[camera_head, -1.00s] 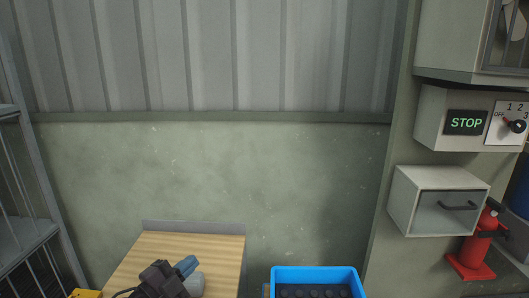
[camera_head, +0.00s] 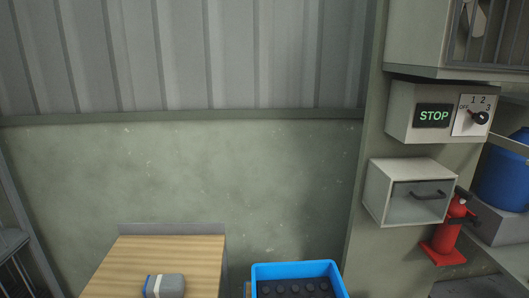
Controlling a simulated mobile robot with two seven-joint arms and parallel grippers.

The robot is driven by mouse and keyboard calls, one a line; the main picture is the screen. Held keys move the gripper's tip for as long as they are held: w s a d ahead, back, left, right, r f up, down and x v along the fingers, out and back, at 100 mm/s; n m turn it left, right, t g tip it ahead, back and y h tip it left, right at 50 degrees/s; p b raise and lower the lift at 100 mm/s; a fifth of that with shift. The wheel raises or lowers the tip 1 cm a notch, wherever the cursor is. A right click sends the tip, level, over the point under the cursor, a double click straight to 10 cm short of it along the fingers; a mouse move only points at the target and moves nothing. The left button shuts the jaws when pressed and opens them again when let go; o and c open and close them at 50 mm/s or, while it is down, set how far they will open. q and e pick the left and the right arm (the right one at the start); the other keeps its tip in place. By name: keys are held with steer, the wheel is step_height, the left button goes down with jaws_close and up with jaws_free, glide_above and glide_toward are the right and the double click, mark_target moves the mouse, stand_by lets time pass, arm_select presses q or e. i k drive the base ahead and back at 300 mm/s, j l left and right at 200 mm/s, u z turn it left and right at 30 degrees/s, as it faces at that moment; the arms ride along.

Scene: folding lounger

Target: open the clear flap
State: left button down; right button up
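The clear flap (camera_head: 412,206) is the see-through front panel of a pale box (camera_head: 384,190) fixed to the wall at the right. A dark bar handle (camera_head: 428,195) is on the flap. The flap appears closed, lying flush with the box front. Neither of my grippers is in view.
A STOP panel with a dial (camera_head: 470,116) is above the box. A red fire extinguisher (camera_head: 448,232) stands close beside and below it. A wooden table (camera_head: 160,257) with a grey, white and blue object (camera_head: 164,286) and a blue crate (camera_head: 297,268) are lower left.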

mark_target(442, 195)
steer(key=z, duration=1.25)
